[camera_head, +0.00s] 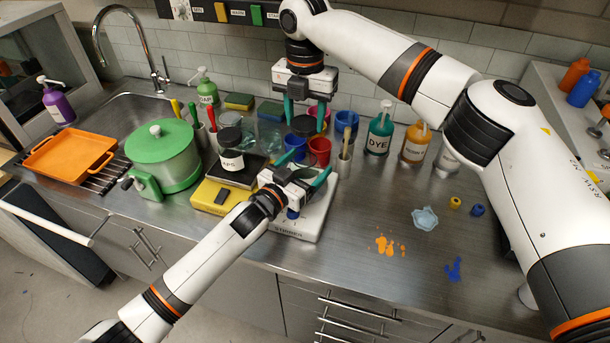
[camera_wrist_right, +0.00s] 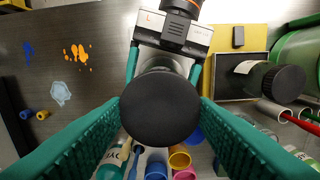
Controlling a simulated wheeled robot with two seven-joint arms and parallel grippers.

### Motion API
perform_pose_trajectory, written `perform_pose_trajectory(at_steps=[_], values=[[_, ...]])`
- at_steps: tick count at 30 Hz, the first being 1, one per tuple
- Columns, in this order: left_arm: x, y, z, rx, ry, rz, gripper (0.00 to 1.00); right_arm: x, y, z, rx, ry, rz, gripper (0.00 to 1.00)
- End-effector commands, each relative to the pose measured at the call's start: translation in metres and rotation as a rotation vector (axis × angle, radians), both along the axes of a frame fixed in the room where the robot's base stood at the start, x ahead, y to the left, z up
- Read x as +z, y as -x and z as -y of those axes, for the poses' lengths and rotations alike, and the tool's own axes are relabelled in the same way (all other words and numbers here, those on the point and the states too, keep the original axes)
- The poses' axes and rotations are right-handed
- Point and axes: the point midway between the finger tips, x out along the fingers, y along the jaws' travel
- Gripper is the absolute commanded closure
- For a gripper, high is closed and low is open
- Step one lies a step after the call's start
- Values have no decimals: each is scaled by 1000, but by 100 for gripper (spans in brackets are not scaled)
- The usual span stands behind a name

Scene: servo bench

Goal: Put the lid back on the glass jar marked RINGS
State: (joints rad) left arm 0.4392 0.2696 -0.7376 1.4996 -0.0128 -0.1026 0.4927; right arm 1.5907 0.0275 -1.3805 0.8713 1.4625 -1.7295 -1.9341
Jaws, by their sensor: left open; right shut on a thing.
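My right gripper (camera_head: 304,122) is shut on a round black lid (camera_head: 303,127), above the cups at the middle of the bench. The lid (camera_wrist_right: 160,108) shows as a black disc between the teal fingers in the right wrist view. My left gripper (camera_head: 303,168) is open, in front of and lower than the lid. In the wrist view, a clear, glassy shape (camera_wrist_right: 160,64) lies partly behind the lid, between the left gripper's fingers (camera_wrist_right: 163,78). I cannot tell whether it is the RINGS jar; no RINGS label is readable.
A black-lidded, labelled jar (camera_head: 231,160) stands on a scale (camera_head: 212,198), left of my left gripper. A red cup (camera_head: 320,151) and dye bottle (camera_head: 380,133) stand right of it. A green pot (camera_head: 165,160) is farther left. The right bench has orange and blue spills (camera_head: 385,245).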

Motion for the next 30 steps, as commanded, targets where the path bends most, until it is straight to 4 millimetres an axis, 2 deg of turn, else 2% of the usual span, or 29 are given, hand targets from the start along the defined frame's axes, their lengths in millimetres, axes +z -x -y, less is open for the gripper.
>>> perform_pose_trajectory(at_steps=[8,18,21,25,30], values=[[0,-1,0,0,0,0,15,0,0,0,0,0,0,70],[0,-1,0,0,0,0,69,0,0,0,0,0,0,70],[0,-1,0,0,0,0,82,0,0,0,0,0,0,70],[0,-1,0,1,0,0,82,-10,0,0,0,0,-2,70],[0,-1,0,1,0,0,82,-36,0,0,0,-1,-4,70]])
